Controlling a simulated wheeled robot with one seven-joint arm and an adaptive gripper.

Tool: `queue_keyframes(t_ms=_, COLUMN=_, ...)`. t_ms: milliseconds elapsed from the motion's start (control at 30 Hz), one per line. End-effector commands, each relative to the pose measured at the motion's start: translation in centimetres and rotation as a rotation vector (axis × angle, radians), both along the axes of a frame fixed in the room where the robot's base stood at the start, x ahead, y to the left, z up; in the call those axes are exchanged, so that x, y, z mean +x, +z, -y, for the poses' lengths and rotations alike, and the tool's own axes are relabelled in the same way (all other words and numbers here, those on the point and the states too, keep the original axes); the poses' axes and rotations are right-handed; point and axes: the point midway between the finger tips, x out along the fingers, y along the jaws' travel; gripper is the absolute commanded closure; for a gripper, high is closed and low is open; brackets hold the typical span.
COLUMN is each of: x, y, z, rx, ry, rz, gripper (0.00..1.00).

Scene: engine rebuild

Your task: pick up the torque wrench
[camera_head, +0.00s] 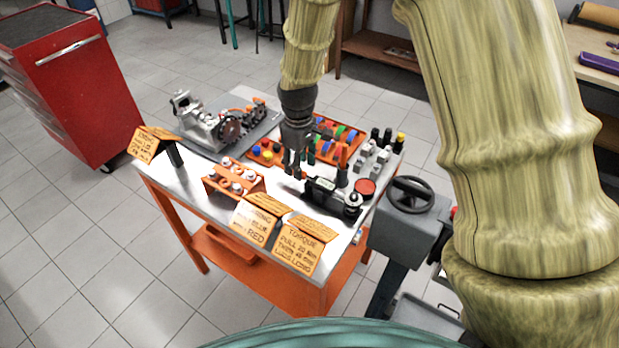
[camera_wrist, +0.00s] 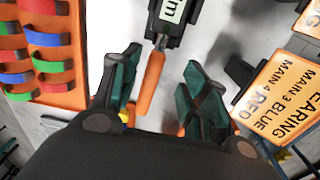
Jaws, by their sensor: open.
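The torque wrench (camera_head: 325,184) lies near the front right of the steel-topped cart, with a black body and a pale lettered display. In the wrist view its orange handle (camera_wrist: 151,82) points down between my fingers, and part of its black body with the label shows at the top. My gripper (camera_head: 296,168) is over the handle end, which it mostly hides in the head view. In the wrist view my gripper (camera_wrist: 160,95) is open, with one dark green finger on each side of the handle and visible gaps. I cannot tell the height between them.
An orange tray (camera_head: 232,182) is to the left, and an orange rack of coloured shells (camera_wrist: 45,50) is close by. Upright tools (camera_head: 343,156) stand behind the wrench. A grey machine with a handwheel (camera_head: 410,194) stands right.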

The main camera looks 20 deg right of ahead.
Motion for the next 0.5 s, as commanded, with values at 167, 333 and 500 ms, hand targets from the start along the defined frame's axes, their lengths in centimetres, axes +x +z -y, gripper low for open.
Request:
queue_keyframes(t_ms=167, x=0.3, y=-1.4, z=0.0, rx=-0.001, ry=0.001, rz=-0.004, gripper=0.55)
queue_keyframes(t_ms=333, x=0.3, y=-2.9, z=0.0, rx=-0.001, ry=0.000, rz=-0.003, gripper=0.55)
queue_keyframes(t_ms=500, x=0.6, y=-4.7, z=0.0, rx=0.000, ry=0.000, rz=-0.005, gripper=0.55)
